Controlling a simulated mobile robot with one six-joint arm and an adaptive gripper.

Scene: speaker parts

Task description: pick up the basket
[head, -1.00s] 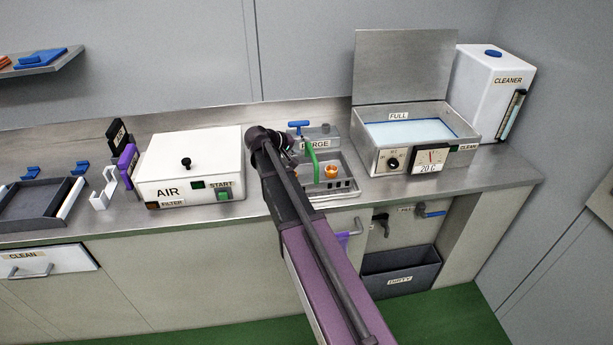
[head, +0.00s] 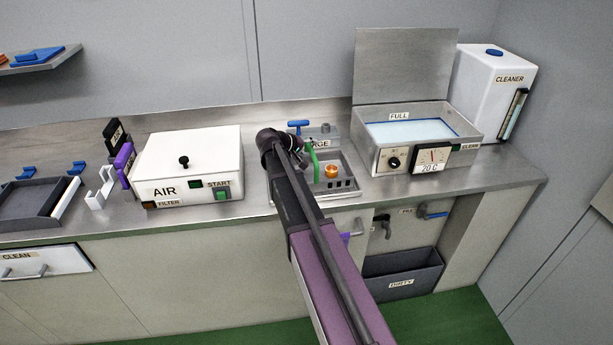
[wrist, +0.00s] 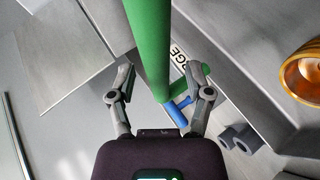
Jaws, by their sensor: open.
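A green handle (head: 313,160) rises in an arch over the grey tray unit with the PURGE label; I take it for the handle of the basket, whose body I cannot make out clearly. In the wrist view the green handle (wrist: 151,45) runs between the two fingers of my gripper (wrist: 160,85), which stand apart on either side of it. I see no clear contact with the handle. In the head view my own arm hides most of the gripper.
An orange round part (head: 330,171) sits right of the handle; it also shows in the wrist view (wrist: 303,72). A blue T-handle (head: 298,124) stands behind. The white AIR box (head: 190,160) is on the left, the open FULL bath (head: 365,150) on the right.

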